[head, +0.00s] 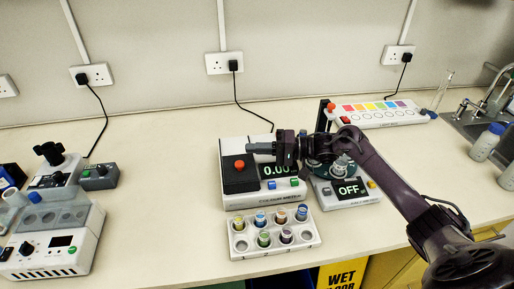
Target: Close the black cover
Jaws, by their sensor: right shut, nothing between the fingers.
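The white meter (262,202) stands on the bench in the middle, with a display reading about 0.00 and coloured buttons. Its black cover (239,182) lies flat over the left part of its top and looks down. A red knob (239,164) stands on the cover. My right gripper (251,148) is shut and empty, pointing left just above the back of the meter, near the knob. I cannot tell whether it touches the meter. My right arm comes in from the right and hides part of the display's surroundings. My left gripper is not in view.
A white rack (292,249) with several capped vials stands in front of the meter. A device reading OFF (348,189) is close on the right, partly under my arm. A colour-striped box (380,113) is behind it. Other instruments stand at left; bench between is clear.

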